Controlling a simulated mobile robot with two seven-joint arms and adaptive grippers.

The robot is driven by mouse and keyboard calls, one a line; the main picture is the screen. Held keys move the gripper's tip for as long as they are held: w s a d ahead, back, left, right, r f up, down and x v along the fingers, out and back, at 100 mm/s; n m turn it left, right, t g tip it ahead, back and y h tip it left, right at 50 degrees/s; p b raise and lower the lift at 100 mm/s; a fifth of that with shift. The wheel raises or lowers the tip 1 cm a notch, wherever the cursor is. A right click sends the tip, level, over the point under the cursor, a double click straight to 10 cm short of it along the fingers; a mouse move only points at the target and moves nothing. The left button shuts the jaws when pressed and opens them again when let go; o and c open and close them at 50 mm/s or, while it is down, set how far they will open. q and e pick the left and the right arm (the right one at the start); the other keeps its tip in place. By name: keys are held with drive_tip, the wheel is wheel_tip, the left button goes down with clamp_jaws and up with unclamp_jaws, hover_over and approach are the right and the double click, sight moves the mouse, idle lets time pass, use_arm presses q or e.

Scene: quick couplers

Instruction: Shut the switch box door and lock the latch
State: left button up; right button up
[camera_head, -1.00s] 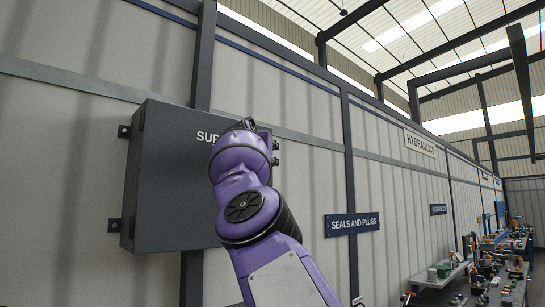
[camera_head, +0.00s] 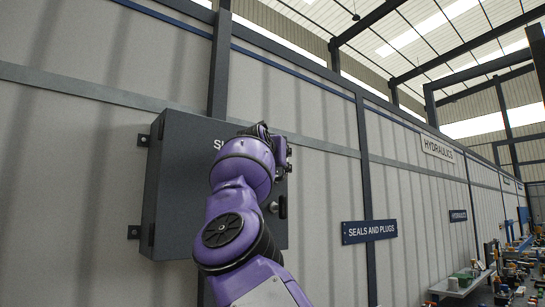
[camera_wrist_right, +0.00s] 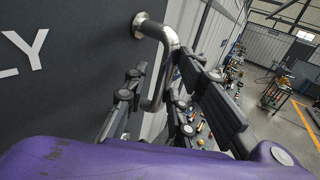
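The switch box (camera_head: 180,205) is a dark grey wall cabinet on the left of the head view. Its lettered front looks flat against the body, with no gap visible. My right arm hides part of this front. A small round fitting with a short upright lever (camera_head: 282,207) shows at its right edge. In the right wrist view a bent silver handle (camera_wrist_right: 160,40) stands out from the dark door (camera_wrist_right: 75,85), beside white letters. My right gripper (camera_wrist_right: 168,98) is open, its dark fingers on either side of the handle; contact is unclear. My left gripper is not in view.
The box hangs on a light panelled wall (camera_head: 325,215) with dark posts. A blue "SEALS AND PLUGS" sign (camera_head: 369,231) is to its right. Benches with small parts (camera_head: 460,283) stand farther right. Open floor (camera_wrist_right: 265,130) shows in the right wrist view.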

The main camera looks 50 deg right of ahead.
drive_tip(key=v, duration=0.9)
drive_tip(key=shift+a, duration=0.35)
drive_tip(key=shift+f, duration=0.15)
